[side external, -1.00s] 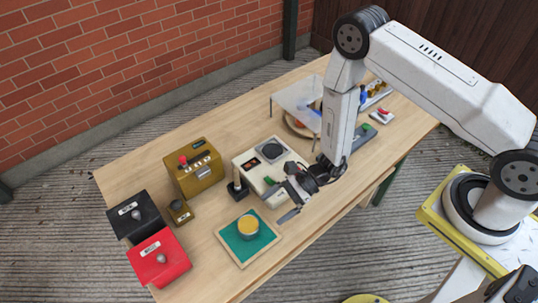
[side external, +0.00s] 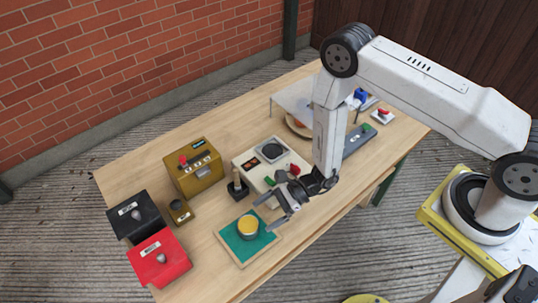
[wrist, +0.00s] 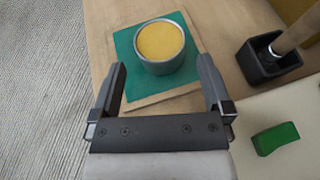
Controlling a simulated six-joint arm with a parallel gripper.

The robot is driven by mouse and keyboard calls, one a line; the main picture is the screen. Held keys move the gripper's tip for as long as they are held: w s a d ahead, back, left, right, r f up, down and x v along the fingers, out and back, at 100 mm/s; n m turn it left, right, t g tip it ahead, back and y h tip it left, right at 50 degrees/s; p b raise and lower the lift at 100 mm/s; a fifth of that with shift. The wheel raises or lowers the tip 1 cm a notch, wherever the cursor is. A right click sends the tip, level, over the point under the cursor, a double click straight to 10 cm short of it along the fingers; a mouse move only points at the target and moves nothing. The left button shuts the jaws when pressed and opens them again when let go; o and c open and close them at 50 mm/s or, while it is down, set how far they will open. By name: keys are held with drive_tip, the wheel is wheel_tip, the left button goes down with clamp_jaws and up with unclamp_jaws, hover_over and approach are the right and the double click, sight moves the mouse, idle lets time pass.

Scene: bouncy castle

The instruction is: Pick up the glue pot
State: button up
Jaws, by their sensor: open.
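The glue pot is a round grey tin with a yellow top. It sits upright on a green mat with a pale wooden border. In the side view the pot (side external: 248,227) is near the table's front edge, left of my gripper (side external: 270,212). In the wrist view the pot (wrist: 161,48) lies ahead of the fingertips, roughly midway between them, on the mat (wrist: 124,42). My gripper (wrist: 162,72) is open and empty. It is apart from the pot, to its right and above the table in the side view.
A black holder (side external: 238,190) with an upright handle stands behind the mat. A cream device (side external: 262,165) with a round plate lies behind my gripper. A brass box (side external: 195,172), a black box (side external: 133,216) and a red box (side external: 160,259) stand to the left.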

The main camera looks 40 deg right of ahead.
sight(248, 224)
drive_tip(key=shift+x, duration=2.5)
drive_tip(key=c, duration=1.3)
drive_tip(key=shift+c, duration=0.2)
drive_tip(key=shift+r, duration=0.1)
drive_tip(key=shift+r, duration=0.75)
drive_tip(key=s+d+r, duration=0.6)
drive_tip(key=s+r, duration=0.5)
drive_tip(key=s, duration=0.1)
drive_tip(key=shift+d, duration=0.4)
drive_tip(key=shift+s+r, duration=0.1)
